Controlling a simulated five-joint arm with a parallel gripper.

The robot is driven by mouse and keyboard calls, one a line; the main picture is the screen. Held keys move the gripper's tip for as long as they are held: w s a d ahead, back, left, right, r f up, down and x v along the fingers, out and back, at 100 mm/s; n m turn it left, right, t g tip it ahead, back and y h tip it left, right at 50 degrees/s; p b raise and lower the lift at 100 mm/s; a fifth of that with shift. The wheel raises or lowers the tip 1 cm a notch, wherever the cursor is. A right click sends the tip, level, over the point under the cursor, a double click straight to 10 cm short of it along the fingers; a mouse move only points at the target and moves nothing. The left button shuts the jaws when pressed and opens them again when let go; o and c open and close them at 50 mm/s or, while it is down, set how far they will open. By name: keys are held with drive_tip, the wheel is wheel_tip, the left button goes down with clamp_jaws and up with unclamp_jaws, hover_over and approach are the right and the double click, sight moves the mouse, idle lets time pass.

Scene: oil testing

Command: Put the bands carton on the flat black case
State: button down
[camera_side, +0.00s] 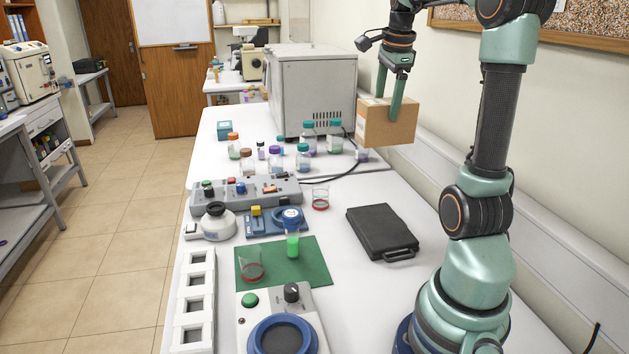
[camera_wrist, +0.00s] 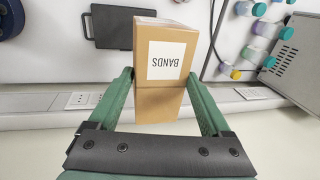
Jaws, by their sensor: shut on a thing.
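The bands carton (camera_side: 391,126) is a brown cardboard box held in the air above the back right of the bench. In the wrist view the carton (camera_wrist: 164,92) shows a white label reading BANDS. My gripper (camera_side: 386,104) is shut on the carton, with green fingers on both sides; it also shows in the wrist view (camera_wrist: 160,85). The flat black case (camera_side: 381,232) lies closed on the white bench, in front of and below the carton, its handle toward the near side. In the wrist view the case (camera_wrist: 112,27) is partly hidden behind the carton. The carton and case are apart.
A grey oven (camera_side: 312,90) stands behind, with several capped bottles (camera_side: 303,157) before it. A small beaker (camera_side: 320,198) stands left of the case. A green mat (camera_side: 313,265) and lab devices (camera_side: 245,193) fill the left side. Bare bench surrounds the case.

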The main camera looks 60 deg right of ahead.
drive_tip(key=s+a+f, duration=0.2)
drive_tip(key=s+a, duration=0.2)
drive_tip(key=s+a+x, duration=0.1)
drive_tip(key=x, duration=0.8)
drive_tip(key=s+a+f+x, duration=0.1)
drive_tip(key=a+x, duration=0.1)
drive_tip(key=x, duration=0.7)
drive_tip(key=shift+a+f, duration=0.2)
unclamp_jaws()
drive_tip(key=shift+f, duration=0.15)
